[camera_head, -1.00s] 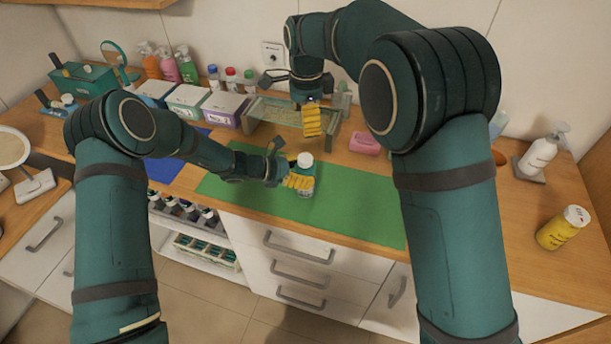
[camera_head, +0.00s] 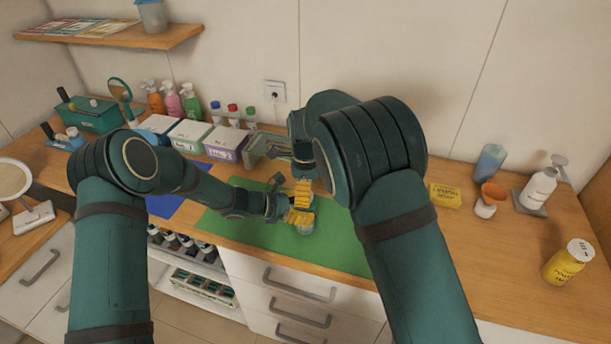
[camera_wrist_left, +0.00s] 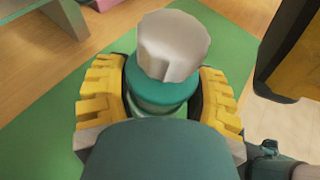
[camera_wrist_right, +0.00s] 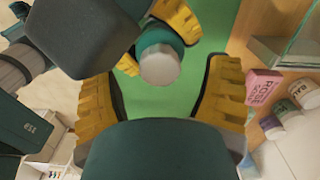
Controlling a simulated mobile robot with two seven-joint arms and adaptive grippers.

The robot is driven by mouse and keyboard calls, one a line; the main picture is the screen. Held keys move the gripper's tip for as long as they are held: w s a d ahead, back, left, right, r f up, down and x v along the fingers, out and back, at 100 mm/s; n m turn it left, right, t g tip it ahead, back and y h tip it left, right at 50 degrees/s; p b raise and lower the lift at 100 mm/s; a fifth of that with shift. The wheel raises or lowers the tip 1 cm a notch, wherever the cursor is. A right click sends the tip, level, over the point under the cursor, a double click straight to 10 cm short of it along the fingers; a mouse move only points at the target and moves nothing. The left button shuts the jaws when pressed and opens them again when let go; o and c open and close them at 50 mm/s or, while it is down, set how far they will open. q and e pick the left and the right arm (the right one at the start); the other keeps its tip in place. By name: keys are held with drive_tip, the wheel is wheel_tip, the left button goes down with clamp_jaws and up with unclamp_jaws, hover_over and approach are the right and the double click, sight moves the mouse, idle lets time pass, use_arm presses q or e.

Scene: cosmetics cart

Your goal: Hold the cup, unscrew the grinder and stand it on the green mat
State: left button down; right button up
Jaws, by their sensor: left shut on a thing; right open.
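The cup (camera_head: 305,230) stands upright on or just above the green mat (camera_head: 255,229), mostly hidden by fingers. The grinder, with a white top (camera_wrist_left: 172,45) and teal collar (camera_wrist_left: 152,82), sits on it. My left gripper (camera_head: 298,216) is shut around the cup from the left. My right gripper (camera_head: 304,192) is open, above and close to the grinder. In the right wrist view the grinder's white top (camera_wrist_right: 159,66) shows beyond and between my right gripper's spread fingers, and I see no contact. The left gripper's yellow fingers (camera_wrist_right: 150,42) flank the grinder there.
White boxes (camera_head: 190,135) and spray bottles (camera_head: 172,100) stand at the back left. A pink soap box (camera_wrist_right: 262,86) lies beside the mat.

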drive_tip(key=shift+f, duration=1.35)
clamp_jaws()
drive_tip(key=n, duration=0.3)
drive_tip(key=shift+n, duration=0.4)
